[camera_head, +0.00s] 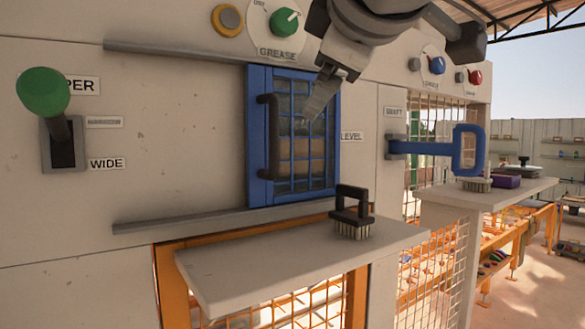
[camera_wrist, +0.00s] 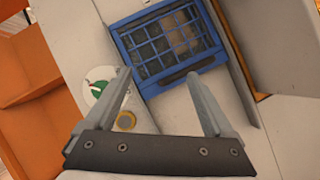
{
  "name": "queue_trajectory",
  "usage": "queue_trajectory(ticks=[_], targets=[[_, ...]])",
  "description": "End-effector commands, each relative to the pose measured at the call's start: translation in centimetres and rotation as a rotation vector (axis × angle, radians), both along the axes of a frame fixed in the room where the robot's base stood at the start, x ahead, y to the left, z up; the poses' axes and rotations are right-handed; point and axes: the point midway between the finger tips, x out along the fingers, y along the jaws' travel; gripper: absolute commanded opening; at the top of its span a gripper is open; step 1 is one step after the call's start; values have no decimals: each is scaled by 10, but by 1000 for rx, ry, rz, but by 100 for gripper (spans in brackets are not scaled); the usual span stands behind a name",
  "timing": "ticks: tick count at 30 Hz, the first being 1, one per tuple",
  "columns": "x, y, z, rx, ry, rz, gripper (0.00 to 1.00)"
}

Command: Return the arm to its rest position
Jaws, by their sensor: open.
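My gripper (camera_head: 322,92) is in front of the press, close to the upper part of the blue barred door (camera_head: 253,135). In the wrist view my gripper (camera_wrist: 167,98) shows two fingers spread apart with nothing between them. The blue door (camera_wrist: 143,85) is beyond the fingertips in that view. The door has a dark vertical handle (camera_head: 270,140) on its left side, and blocks show dimly behind the bars. I cannot tell whether the fingers touch the door.
A green-knobbed lever (camera_head: 43,95) stands at the left. A green grease dial (camera_head: 285,22) is above the door. A brush (camera_head: 352,215) stands on a shelf (camera_head: 290,265) below. A blue handle (camera_head: 468,150) sticks out at the right. Open space lies farther right.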

Motion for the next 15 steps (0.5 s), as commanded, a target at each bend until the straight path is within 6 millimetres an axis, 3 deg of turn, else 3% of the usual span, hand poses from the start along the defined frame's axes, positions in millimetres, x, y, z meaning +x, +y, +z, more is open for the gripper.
queue_trajectory(ticks=[1, 8, 15], targets=[[3, -10, -35, 42, 68, -39, 88], [-4, -48, -186, 293, 363, -249, 88], [-49, -84, -339, 587, 630, -542, 88]])
